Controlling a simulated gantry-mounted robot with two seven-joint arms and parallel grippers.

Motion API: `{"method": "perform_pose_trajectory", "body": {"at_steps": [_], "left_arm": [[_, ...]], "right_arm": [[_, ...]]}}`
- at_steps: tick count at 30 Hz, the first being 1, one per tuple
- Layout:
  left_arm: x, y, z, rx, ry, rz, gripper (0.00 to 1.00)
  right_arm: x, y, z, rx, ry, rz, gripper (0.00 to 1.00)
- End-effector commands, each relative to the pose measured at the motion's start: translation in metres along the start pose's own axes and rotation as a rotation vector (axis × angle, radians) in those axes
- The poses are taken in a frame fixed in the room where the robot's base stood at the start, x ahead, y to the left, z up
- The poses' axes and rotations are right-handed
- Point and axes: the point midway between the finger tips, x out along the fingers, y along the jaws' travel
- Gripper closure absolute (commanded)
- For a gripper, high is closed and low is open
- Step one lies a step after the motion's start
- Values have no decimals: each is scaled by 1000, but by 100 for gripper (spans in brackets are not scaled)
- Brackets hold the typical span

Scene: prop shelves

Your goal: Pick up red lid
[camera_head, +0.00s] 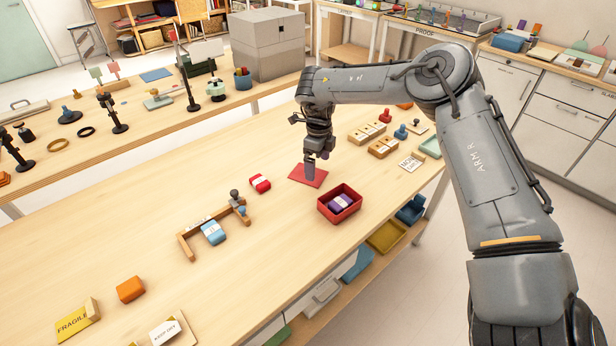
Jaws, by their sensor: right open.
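The red lid (298,174) is a thin flat red square lying on the wooden table, up and left of an open red box (325,207). The box holds a purple item (341,202) with a pale band. My right gripper (310,180) points down over the middle of the lid, its fingers hiding part of it. It is open with nothing visible between its fingers. I cannot tell whether the fingertips touch the lid. My left gripper is not in view.
A red bundle (260,183) lies left of the lid. A wooden frame (187,246) with a blue bundle (213,233) is further left. Wooden trays (383,147) and stamps stand behind, to the right. An orange block (130,289) sits front left. Table between is clear.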

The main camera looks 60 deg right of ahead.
Motion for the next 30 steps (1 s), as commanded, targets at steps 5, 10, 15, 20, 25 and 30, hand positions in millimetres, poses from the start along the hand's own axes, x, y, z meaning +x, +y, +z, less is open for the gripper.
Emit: {"method": "perform_pose_trajectory", "body": {"at_steps": [5,10,15,20,25,30], "left_arm": [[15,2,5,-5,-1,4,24],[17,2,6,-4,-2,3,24],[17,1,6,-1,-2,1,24],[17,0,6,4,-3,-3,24],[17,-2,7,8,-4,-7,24],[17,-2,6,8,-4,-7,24]], "right_arm": [[28,-2,0,0,0,1,0],[37,-2,0,1,0,-1,0],[36,-2,1,0,-1,-1,0],[36,-2,1,0,0,-1,21],[36,-2,1,0,0,-1,43],[36,-2,1,0,0,-1,43]]}}
